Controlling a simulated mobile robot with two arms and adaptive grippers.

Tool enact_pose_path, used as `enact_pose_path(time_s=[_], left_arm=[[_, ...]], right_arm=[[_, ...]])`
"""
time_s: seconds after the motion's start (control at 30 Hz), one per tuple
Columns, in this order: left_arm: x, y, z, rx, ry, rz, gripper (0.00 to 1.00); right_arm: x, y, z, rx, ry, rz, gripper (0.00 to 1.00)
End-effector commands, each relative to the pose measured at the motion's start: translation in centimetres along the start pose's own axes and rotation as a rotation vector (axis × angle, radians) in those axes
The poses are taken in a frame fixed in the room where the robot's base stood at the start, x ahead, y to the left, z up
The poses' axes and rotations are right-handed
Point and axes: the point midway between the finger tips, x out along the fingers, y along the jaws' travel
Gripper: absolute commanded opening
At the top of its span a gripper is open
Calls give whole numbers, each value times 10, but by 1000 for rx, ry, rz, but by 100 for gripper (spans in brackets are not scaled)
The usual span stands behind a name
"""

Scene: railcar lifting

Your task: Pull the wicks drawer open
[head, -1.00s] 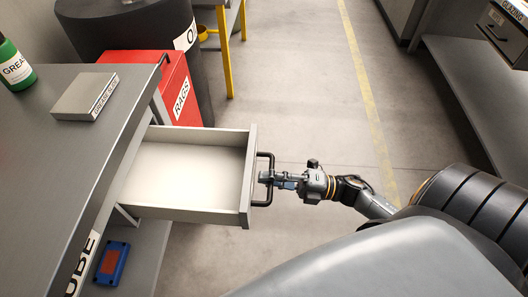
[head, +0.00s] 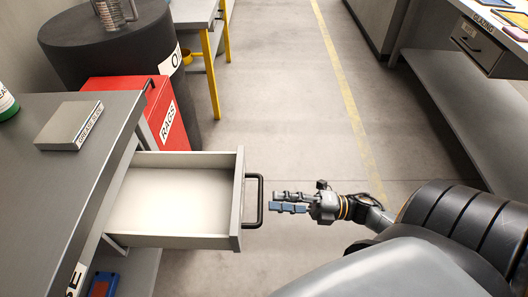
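A grey drawer (head: 237,218) stands pulled out from under the workbench at the left. Its inside is pale and looks empty. Its front faces right, so no label on it can be read. Its black bar handle (head: 260,202) sticks out on the right side. My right gripper (head: 275,202) is just to the right of the handle, apart from it. Its two fingers point left at the handle with a narrow gap between them, and it holds nothing. My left gripper is not in view.
On the workbench (head: 40,185) are a grey box (head: 72,125) and a green bottle (head: 8,104). A red RAGS bin (head: 150,110) and a dark drum (head: 110,45) stand behind the drawer. Another bench (head: 450,110) is at the right. The floor between is clear.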

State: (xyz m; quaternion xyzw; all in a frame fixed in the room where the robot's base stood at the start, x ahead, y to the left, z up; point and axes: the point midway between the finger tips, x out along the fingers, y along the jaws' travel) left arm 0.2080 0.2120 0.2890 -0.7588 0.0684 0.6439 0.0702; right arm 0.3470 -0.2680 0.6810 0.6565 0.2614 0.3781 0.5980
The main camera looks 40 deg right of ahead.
Motion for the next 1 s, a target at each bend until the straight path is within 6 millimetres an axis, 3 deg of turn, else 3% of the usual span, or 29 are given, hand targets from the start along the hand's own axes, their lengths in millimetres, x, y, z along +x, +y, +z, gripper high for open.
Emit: enact_pose_path(time_s=[0.1, 0.33, 1.0], left_arm=[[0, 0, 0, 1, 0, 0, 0], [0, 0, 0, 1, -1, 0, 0], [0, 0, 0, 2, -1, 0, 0]], right_arm=[[-26, -1, 0, 2, -2, -4, 35], [-56, -1, 0, 1, -1, -2, 35], [-61, 0, 0, 0, 0, 0, 35]])
